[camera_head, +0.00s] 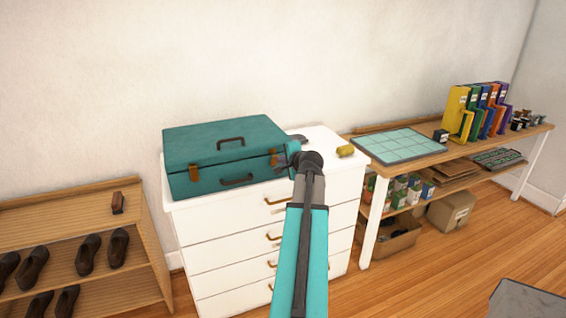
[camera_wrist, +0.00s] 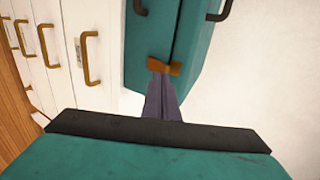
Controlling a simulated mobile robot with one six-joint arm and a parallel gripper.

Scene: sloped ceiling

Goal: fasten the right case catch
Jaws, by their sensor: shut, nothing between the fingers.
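A teal case (camera_head: 225,143) lies closed on a white chest of drawers (camera_head: 235,240). Its left catch (camera_head: 193,173) and right catch (camera_head: 273,157) are small orange-brown pieces on the front, near the lid seam. In the wrist view the case (camera_wrist: 150,30) shows with one brown catch (camera_wrist: 164,67) at the seam. My gripper (camera_wrist: 162,80) is shut and empty, with its tips right at this catch; I cannot tell whether they touch. In the head view my gripper (camera_head: 281,160) is at the case's right front, partly hidden by my wrist. Whether the catch is fully fastened is unclear.
A yellow object (camera_head: 346,151) lies on the chest's right end. A wooden table (camera_head: 400,163) with a tiled tray and coloured binders (camera_head: 478,108) stands to the right. A shoe rack (camera_head: 80,230) stands to the left. The case's handles (camera_head: 237,181) project from its front.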

